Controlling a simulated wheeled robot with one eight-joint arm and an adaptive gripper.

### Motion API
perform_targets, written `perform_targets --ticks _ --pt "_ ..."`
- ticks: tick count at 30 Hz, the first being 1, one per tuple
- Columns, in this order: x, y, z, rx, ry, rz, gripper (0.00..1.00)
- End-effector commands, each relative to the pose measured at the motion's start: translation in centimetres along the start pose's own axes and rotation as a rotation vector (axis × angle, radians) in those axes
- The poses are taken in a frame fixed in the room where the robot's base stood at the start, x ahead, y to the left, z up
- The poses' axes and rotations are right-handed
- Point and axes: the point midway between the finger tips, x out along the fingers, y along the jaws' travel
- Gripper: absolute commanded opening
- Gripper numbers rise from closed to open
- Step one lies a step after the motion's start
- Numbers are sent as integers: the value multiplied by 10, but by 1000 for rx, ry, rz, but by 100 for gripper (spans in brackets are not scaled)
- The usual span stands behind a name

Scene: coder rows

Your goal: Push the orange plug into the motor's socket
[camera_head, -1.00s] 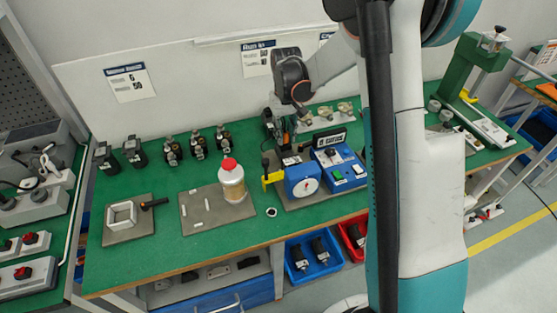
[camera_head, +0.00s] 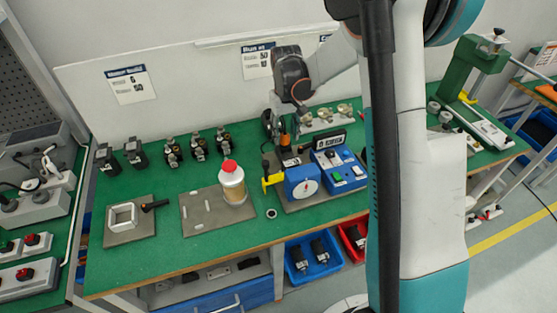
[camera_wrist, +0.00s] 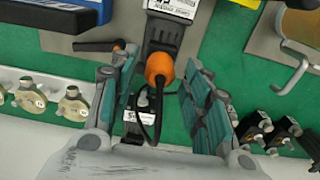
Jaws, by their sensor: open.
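The orange plug (camera_wrist: 158,68) is at the end of the black motor (camera_wrist: 164,33) in the wrist view. Its tip meets the motor's end; the socket is hidden, so I cannot tell how deep it sits. A black cable loops from the plug. My gripper (camera_wrist: 163,88) is open, with one grey-teal finger on each side of the plug and visible gaps to it. In the head view my gripper (camera_head: 281,128) points down at the back of the test stand, with the plug (camera_head: 284,140) small below it and the motor (camera_head: 290,160) partly seen.
The blue gauge box (camera_head: 301,184) and the blue switch box (camera_head: 340,172) stand close in front. A yellow-handled clamp (camera_head: 272,180) is at left. Several round metal parts (camera_wrist: 72,103) and black motors (camera_wrist: 252,128) flank the gripper. A red-capped jar (camera_head: 232,184) stands further left.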

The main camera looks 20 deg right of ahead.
Motion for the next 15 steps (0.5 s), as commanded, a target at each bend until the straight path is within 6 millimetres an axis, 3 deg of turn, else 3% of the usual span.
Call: perform_targets --ticks 15 --pt "-30 0 0 0 0 0 44"
